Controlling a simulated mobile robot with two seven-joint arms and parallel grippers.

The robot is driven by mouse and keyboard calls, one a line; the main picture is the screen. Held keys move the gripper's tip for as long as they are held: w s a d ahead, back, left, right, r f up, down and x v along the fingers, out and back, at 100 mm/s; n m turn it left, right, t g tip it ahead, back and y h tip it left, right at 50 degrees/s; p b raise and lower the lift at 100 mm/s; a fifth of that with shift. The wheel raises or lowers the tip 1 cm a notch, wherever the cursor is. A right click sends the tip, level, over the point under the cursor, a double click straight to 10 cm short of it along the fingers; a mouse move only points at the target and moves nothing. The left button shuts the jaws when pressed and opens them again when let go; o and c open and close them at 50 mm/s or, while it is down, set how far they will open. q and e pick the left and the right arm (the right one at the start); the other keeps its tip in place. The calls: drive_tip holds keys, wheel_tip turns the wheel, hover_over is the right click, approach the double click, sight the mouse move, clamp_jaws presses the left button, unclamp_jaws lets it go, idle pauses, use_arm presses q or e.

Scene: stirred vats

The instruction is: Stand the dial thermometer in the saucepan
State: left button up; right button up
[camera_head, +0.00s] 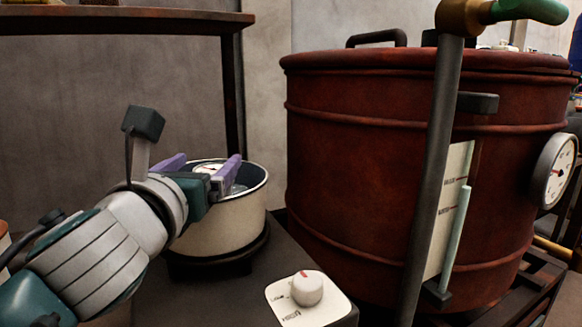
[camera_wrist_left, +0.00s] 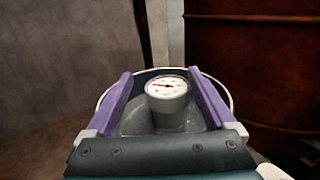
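The dial thermometer (camera_head: 209,168) has a round white face and sits in the saucepan (camera_head: 228,226), a cream pot with a dark rim. In the left wrist view its dial (camera_wrist_left: 166,87) faces up, roughly upright; its lower part is hidden. My left gripper (camera_head: 204,161) is at the pan's mouth, its purple fingers spread on either side of the dial. In the left wrist view gaps show between the dial and both fingers, so the gripper (camera_wrist_left: 160,74) is open and holds nothing. My right gripper is not in view.
The saucepan stands on a dark hotplate with a white knob panel (camera_head: 308,299) in front. A large red vat (camera_head: 370,170) with a grey upright pipe (camera_head: 437,170) and a side gauge (camera_head: 555,170) stands close on the right. A shelf (camera_head: 120,21) is at upper left.

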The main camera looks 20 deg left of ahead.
use_arm(q)
drive_tip(key=shift+s+r, duration=0.15)
drive_tip(key=shift+r, duration=0.45)
drive_tip(key=v, duration=1.1)
drive_tip(key=shift+s+d+f, duration=0.15)
drive_tip(key=shift+s, duration=0.2)
